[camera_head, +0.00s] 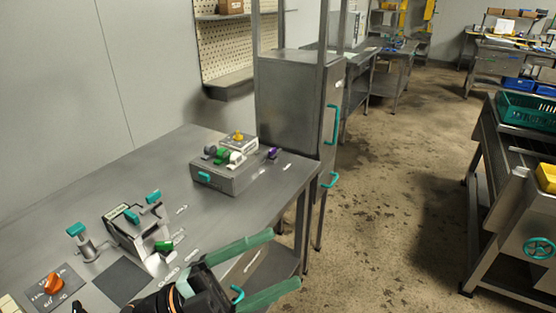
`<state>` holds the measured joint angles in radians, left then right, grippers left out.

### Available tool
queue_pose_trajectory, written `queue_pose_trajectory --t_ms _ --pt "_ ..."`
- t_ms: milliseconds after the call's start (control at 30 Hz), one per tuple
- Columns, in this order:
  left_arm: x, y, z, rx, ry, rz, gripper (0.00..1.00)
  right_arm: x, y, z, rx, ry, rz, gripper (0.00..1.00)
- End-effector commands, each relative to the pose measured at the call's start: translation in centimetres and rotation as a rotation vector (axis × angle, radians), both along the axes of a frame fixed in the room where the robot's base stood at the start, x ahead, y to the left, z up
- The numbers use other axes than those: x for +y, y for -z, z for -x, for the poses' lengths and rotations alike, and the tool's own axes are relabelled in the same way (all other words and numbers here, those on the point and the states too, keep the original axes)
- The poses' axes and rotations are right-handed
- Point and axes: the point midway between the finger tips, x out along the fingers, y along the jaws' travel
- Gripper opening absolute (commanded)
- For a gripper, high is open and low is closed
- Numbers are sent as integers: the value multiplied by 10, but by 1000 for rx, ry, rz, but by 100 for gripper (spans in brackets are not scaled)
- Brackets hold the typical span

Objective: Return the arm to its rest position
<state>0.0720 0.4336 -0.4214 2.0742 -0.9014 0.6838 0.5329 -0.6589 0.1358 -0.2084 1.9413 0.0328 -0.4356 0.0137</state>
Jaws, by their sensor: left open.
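My left gripper (286,258) is at the bottom middle of the head view, with its dark body and two green fingers. The fingers are spread apart with nothing between them. They point right, past the front edge of the grey metal bench (165,172), over the floor. The gripper's body hides part of the bench's near edge. My right gripper does not show.
A grey device with teal levers (138,228) stands on the bench left of the gripper. An orange knob (53,283) is at the near left. A control box (224,175) is at the bench's far end, beside a tall grey cabinet (290,100).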

Motion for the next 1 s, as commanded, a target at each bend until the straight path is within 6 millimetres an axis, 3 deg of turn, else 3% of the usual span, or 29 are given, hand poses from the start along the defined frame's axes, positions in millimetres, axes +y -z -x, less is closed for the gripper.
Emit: queue_pose_trajectory --t_ms 67,133,200,267,400,500,600,767,1000 --pt "26 14 -32 217 -185 141 88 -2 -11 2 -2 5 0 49" --pt "53 46 -55 412 -353 225 88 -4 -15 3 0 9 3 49" --pt "81 92 -66 617 -515 272 88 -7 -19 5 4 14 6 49" --pt "101 134 -66 782 -633 287 88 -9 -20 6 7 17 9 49" --pt "135 229 -33 1139 -847 267 88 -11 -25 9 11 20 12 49" --pt "147 282 5 1355 -943 229 88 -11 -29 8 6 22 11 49" --pt "152 318 41 1516 -1000 192 88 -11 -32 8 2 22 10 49" --pt "154 345 74 1652 -1036 155 88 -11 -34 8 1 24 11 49" --pt "154 350 79 1673 -1040 150 88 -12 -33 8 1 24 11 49"
